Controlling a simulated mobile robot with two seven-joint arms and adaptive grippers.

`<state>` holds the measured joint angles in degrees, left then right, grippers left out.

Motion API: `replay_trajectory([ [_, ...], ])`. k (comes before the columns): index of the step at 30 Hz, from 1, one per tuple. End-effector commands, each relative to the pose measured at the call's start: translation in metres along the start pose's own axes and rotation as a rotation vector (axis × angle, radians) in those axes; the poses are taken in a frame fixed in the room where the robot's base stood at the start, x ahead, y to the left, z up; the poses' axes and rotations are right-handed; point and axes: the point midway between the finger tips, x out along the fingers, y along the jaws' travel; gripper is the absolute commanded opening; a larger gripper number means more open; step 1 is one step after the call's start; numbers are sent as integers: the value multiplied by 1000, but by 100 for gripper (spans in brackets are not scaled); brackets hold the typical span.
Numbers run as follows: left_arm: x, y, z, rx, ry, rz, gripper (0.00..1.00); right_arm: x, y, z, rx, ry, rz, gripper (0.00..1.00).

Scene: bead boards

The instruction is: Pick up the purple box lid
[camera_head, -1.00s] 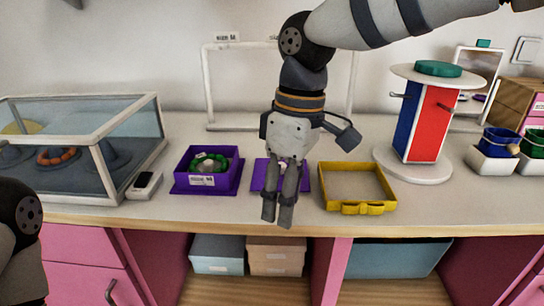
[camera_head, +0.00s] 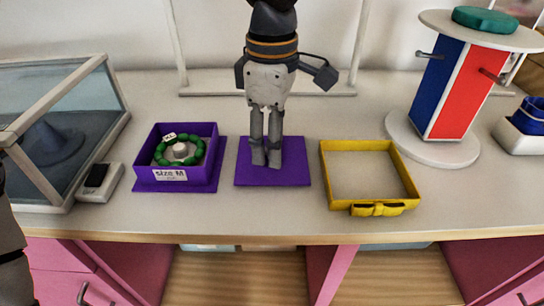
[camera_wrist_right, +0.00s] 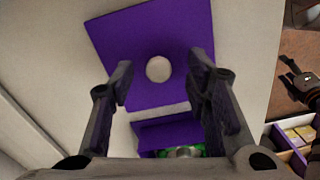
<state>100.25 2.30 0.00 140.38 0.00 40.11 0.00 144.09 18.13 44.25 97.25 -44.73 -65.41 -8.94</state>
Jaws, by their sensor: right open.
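The purple box lid (camera_head: 291,173) lies flat on the counter in the head view, between the purple box and a yellow tray. In the right wrist view the lid (camera_wrist_right: 128,46) shows a pale round knob (camera_wrist_right: 158,69) at its middle. My right gripper (camera_head: 266,162) is over the lid, pointing down. In the wrist view my right gripper (camera_wrist_right: 160,85) is open, its fingers on either side of the knob and nothing held. I cannot tell whether the fingertips touch the lid. My left gripper is not in view; only part of my left arm shows at the left edge.
The purple box (camera_head: 211,172), labelled size M, holds a green bead bracelet (camera_head: 190,153) left of the lid. The yellow tray (camera_head: 331,172) with a bow is to the right. A glass case (camera_head: 118,126) and a red-blue stand (camera_head: 455,95) flank them. White frames stand behind.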

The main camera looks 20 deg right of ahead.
Motion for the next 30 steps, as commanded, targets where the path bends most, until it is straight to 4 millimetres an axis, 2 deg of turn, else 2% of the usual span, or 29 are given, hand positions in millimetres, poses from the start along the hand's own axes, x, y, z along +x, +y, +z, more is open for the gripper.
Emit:
replay_trajectory([
  [3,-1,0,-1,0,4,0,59,9,0,0,0,3,3,44],
  [8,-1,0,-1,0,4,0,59,9,0,0,0,3,4,44],
  [9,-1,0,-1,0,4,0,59,9,0,0,0,2,3,39],
  [14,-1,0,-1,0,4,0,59,9,0,0,0,2,3,3],
  [15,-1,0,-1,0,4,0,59,9,0,0,0,2,3,0],
  [25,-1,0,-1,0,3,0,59,7,0,0,0,2,3,0],
  [30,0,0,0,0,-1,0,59,-15,1,-1,1,2,4,0],
])
